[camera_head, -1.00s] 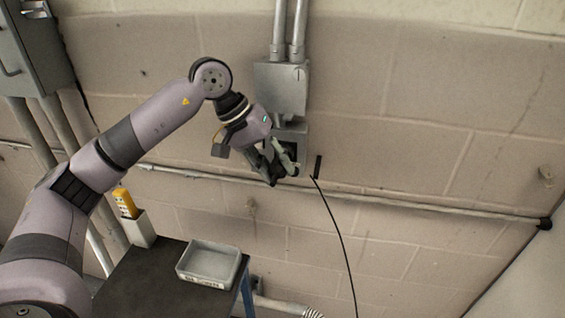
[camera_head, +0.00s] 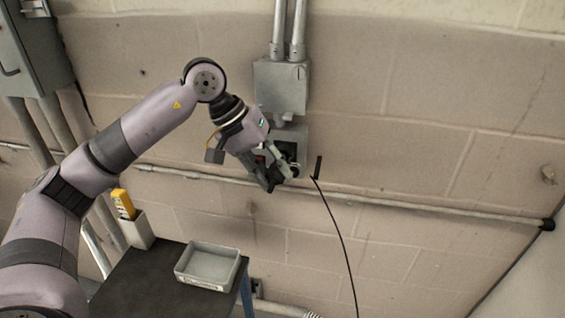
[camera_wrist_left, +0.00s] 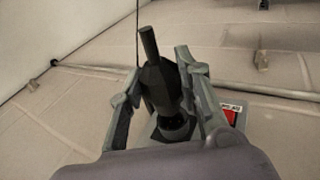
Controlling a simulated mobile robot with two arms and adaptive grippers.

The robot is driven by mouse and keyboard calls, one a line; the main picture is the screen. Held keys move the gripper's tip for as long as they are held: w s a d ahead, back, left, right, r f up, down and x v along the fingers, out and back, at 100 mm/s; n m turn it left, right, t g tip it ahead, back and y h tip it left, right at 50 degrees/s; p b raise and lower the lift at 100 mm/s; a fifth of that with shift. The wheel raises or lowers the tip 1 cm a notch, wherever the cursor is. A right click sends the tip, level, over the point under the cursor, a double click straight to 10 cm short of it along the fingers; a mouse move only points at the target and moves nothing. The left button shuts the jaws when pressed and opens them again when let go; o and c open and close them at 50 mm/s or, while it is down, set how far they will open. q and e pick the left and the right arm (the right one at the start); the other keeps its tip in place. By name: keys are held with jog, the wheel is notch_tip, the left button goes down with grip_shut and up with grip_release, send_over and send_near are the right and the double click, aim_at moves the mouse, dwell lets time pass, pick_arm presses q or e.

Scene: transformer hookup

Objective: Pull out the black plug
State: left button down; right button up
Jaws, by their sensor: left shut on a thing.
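The black plug (camera_wrist_left: 160,85) is a dark, faceted body with a round stem, between the fingers of my left gripper (camera_wrist_left: 158,98) in the left wrist view. In the head view my left gripper (camera_head: 279,177) is shut on it, just in front of the lower part of the grey wall box (camera_head: 302,143). The fingers hide most of the plug there, and I cannot tell how deep it sits in the socket. A black cable (camera_head: 338,232) hangs down the wall to the right of the gripper. My right gripper is not in view.
A grey junction box (camera_head: 281,87) with two conduits is above. A long pipe (camera_head: 420,203) runs along the wall. A dark table (camera_head: 150,285) below bears a grey tray (camera_head: 209,265) and a holder (camera_head: 138,230) with a yellow tool (camera_head: 123,203).

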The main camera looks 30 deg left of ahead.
pick_arm(q)
jog(key=shift+s+d+b, duration=0.2)
jog(key=shift+s+b, duration=0.25)
jog(key=shift+s, duration=0.4)
jog(key=shift+s+d+b, duration=0.2)
jog(key=shift+s+b, duration=0.2)
jog(key=shift+s, duration=0.45)
jog(key=shift+s+d, duration=0.1)
jog(key=shift+s, duration=0.2)
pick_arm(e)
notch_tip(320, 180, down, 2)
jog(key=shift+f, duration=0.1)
